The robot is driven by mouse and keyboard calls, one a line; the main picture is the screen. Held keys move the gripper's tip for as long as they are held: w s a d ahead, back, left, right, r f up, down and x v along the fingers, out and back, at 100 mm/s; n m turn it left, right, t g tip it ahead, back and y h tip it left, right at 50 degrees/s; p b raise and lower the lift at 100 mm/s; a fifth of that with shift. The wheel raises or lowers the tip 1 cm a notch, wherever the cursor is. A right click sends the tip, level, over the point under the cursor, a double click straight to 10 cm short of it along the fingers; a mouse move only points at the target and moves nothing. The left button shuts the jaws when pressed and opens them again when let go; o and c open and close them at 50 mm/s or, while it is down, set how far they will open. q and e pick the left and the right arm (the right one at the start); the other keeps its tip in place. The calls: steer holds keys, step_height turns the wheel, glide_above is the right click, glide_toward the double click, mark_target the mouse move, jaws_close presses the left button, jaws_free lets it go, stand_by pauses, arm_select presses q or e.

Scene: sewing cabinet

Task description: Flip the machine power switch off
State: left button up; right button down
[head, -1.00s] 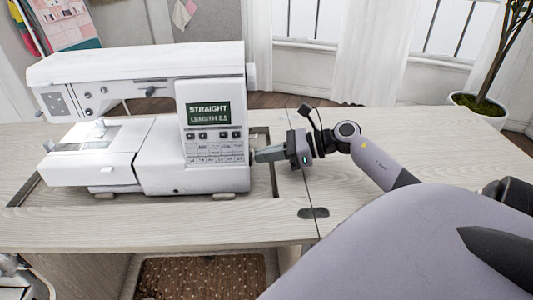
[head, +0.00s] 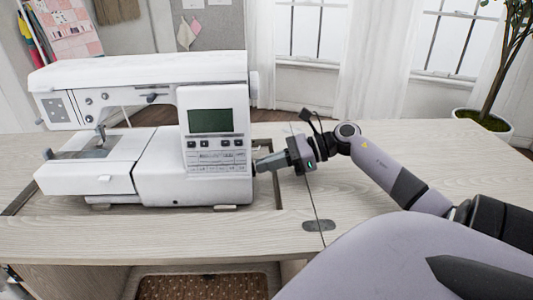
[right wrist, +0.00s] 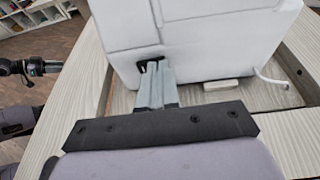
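The white sewing machine (head: 165,125) stands in the cabinet's cut-out. Its screen (head: 209,120) is blank dark green. My right gripper (head: 257,165) is at the machine's right side, fingers pointing at it. In the right wrist view, the gripper's fingers (right wrist: 158,72) are close together with nothing visible between them, and their tips reach a dark switch recess (right wrist: 149,57) in the machine's side wall (right wrist: 205,50). The fingertips cover part of the recess, so the power switch's position is hidden. My left gripper is outside the head view.
A white cord (right wrist: 271,79) runs from the machine's side near the cut-out. The wooden cabinet top (head: 400,150) is clear to the right, around my right arm. A potted plant (head: 484,120) stands behind the top's right end. Windows and curtains are at the back.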

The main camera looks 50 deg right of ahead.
mark_target(296, 178)
steer(key=shift+v, duration=3.6)
